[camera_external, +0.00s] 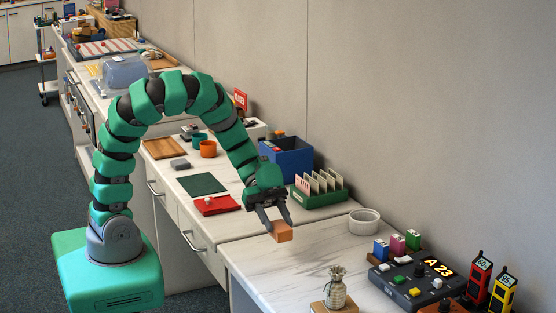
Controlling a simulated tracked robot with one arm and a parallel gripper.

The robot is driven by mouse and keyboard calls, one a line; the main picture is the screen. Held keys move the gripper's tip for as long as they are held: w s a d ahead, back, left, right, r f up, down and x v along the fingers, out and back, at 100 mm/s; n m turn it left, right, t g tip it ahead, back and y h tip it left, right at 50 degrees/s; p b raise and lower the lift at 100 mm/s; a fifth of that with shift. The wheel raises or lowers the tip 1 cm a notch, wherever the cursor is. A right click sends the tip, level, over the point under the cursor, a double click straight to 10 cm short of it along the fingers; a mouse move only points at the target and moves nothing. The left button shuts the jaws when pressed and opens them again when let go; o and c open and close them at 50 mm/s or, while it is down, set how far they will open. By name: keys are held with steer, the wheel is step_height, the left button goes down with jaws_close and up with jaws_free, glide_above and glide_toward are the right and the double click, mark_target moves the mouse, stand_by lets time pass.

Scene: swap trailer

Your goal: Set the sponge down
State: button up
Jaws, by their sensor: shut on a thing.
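The sponge looks to be the small orange-brown block (283,232) at the tips of my gripper (275,222). My gripper points down toward the front right and is shut on this block. The block is over the near marble-look counter (262,265), close to the seam with the counter section behind it. I cannot tell whether its underside touches the surface or hangs a little above it.
A white round bowl (364,222) stands right of the block. A green card rack (320,188) and a blue bin (287,158) stand behind. A metal pineapple (336,288) and a control panel (417,280) are nearer. Bare counter lies between the block and these.

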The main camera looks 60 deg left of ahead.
steer(key=s+d+r+b, duration=0.1)
steer(key=d+b, duration=0.1)
steer(key=d, duration=0.4)
steer(key=shift+s+d, duration=0.25)
steer(key=shift+s, duration=0.05)
steer(key=shift+f+b, duration=1.65)
steer(key=shift+f, duration=2.05)
steer(key=shift+f, duration=0.1)
steer(key=o, duration=0.9)
steer(key=shift+o, duration=0.2)
steer(key=shift+w+a+r, duration=0.1)
steer(key=shift+a+r, duration=0.25)
steer(key=shift+a, duration=0.15)
steer(key=p+v, duration=0.3)
steer(key=v, duration=0.8)
steer(key=shift+f+p, duration=0.15)
steer(key=shift+p, duration=0.2)
